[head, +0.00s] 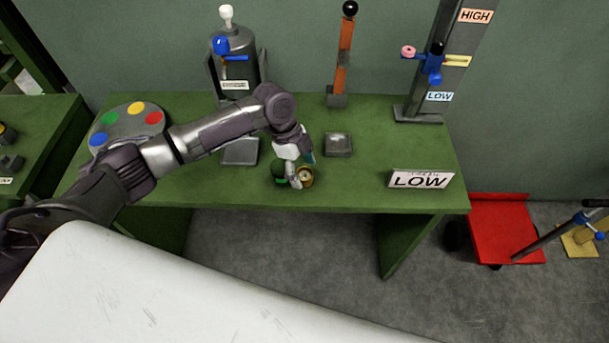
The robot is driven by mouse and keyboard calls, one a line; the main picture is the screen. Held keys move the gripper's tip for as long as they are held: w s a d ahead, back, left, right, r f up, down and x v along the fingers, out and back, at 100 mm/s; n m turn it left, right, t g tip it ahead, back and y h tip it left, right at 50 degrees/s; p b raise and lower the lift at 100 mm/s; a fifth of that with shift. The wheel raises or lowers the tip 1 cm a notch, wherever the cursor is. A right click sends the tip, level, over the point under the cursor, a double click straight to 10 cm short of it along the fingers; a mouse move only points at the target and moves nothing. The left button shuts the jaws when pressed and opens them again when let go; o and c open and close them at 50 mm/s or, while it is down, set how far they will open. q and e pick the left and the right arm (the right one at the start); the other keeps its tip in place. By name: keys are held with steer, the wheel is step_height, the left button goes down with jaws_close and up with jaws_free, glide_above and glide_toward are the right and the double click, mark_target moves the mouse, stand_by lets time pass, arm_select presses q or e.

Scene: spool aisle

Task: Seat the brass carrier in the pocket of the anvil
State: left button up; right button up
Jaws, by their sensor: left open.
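The brass carrier (306,177) is a small round gold-coloured piece near the front edge of the green table. A low grey square block with a lighter recess in its top, which looks like the anvil (338,145), sits behind it and to the right. The recess looks empty. My left gripper (293,178) is open and low over the table, right beside the carrier on its left. It partly hides the carrier, and I cannot tell whether a finger touches it. My right gripper is out of view.
The green table (235,194) also holds a grey tank (234,62), a palette with coloured dots (129,122), an orange lever (345,55), a HIGH/LOW post (452,70) and a LOW sign (421,180). A red cart (500,230) stands right. Table between anvil and sign is clear.

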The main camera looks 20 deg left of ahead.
arm_select(q)
steer(key=shift+d+f, duration=0.15)
steer(key=shift+f, duration=0.2)
steer(key=c, duration=1.2)
steer(key=shift+c, duration=0.3)
steer(key=shift+r, duration=0.15)
